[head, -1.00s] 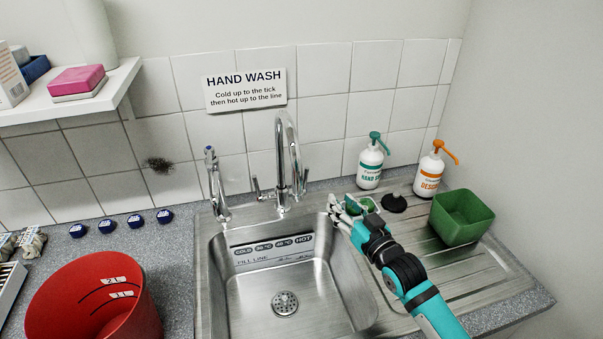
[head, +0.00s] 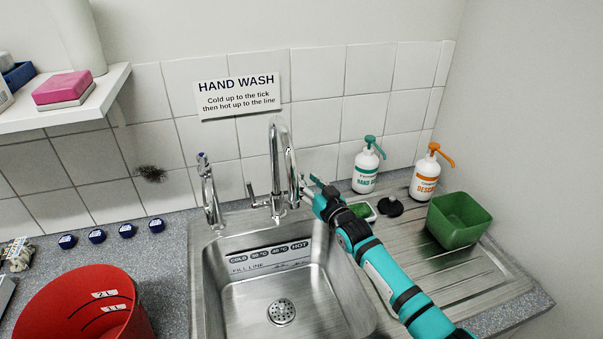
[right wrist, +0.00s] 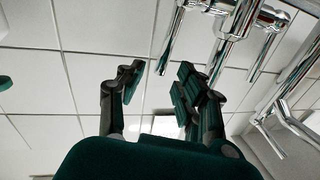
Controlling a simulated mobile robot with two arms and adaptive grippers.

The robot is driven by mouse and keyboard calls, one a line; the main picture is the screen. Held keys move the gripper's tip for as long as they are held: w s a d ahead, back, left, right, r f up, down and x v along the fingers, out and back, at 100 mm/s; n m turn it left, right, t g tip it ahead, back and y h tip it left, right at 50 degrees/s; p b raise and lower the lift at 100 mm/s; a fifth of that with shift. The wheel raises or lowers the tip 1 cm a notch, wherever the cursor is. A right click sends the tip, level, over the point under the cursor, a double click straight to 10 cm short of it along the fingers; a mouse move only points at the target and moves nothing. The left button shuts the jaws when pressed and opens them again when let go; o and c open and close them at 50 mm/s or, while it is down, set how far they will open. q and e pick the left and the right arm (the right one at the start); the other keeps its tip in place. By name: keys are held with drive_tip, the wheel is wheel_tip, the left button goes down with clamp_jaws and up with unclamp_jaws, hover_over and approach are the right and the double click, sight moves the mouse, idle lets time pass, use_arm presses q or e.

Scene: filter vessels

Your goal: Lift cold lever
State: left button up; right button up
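The chrome mixer tap (head: 282,150) stands behind the sink, with a left side lever (head: 251,192) standing upright. A right side lever is mostly hidden behind my right gripper (head: 311,188) in the head view. In the right wrist view, which is upside down, that lever (right wrist: 170,42) points between the spread fingers of my right gripper (right wrist: 158,76). A visible gap separates the fingers, and I cannot tell whether they touch the lever. No mark on the levers shows which is cold. My left gripper is out of view.
A separate blue-topped tap (head: 209,190) stands to the left. A red bucket (head: 75,310) is at the lower left. On the right are a green tub (head: 459,222), a green-pump bottle (head: 367,168) and an orange-pump bottle (head: 426,178). The sink basin (head: 255,290) is empty.

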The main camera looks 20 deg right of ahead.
sight(302, 174)
drive_tip(key=shift+w+a, duration=0.2)
drive_tip(key=shift+w, duration=0.75)
drive_tip(key=shift+w+a, duration=0.15)
drive_tip(key=shift+w, duration=0.8)
clamp_jaws()
drive_tip(key=shift+f, duration=0.1)
